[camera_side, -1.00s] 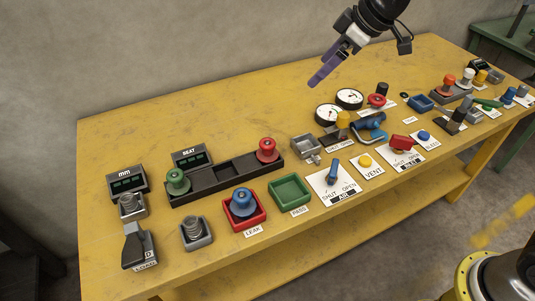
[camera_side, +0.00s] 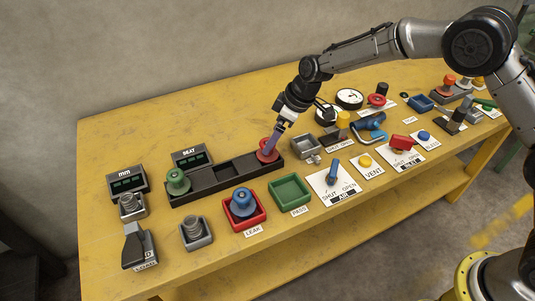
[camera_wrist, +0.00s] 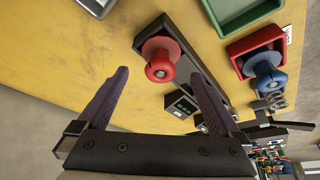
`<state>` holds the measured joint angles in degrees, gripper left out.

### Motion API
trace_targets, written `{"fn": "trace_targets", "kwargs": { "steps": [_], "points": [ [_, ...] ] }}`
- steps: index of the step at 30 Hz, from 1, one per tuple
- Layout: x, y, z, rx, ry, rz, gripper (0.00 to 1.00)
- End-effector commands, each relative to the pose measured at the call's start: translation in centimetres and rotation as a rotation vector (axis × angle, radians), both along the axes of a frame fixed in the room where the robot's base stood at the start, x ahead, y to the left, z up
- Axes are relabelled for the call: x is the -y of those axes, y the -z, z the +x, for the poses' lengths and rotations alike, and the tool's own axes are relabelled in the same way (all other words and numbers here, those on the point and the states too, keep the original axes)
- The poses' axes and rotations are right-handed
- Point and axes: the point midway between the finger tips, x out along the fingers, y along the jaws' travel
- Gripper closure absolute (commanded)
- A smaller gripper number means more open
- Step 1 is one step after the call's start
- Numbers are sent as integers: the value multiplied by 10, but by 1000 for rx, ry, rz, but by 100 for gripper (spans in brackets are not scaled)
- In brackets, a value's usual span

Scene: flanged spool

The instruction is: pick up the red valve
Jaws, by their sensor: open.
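The red valve (camera_wrist: 160,66) is a flanged spool standing at the end of a black rack in the wrist view. In the side view the red valve (camera_side: 264,155) sits at the rack's right end, partly hidden behind my fingers. My gripper (camera_side: 270,149) is at the red valve, fingers pointing down at it. In the wrist view my gripper (camera_wrist: 160,85) is open, with its two purple fingers spread wide and the valve between and beyond their tips. I cannot tell whether a finger touches it.
The black rack (camera_side: 209,186) also holds a green spool (camera_side: 177,181) at its left end. A blue spool (camera_side: 242,203) stands in a red tray (camera_side: 259,218). An empty green tray (camera_side: 290,190) is in front. Gauges, levers and labelled plates crowd the right. The yellow table's back left is clear.

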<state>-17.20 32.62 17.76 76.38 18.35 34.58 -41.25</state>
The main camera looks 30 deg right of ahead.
Motion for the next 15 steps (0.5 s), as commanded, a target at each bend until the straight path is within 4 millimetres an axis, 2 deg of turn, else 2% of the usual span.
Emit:
{"fn": "trace_targets", "kwargs": {
  "steps": [4, 12, 15],
  "points": [
    [-3, 8, 2, 1, 0, 1, 0],
    [-12, 43, 10, 0, -1, -1, 0],
    [-14, 50, 13, 2, -1, 0, 0]
  ]
}}
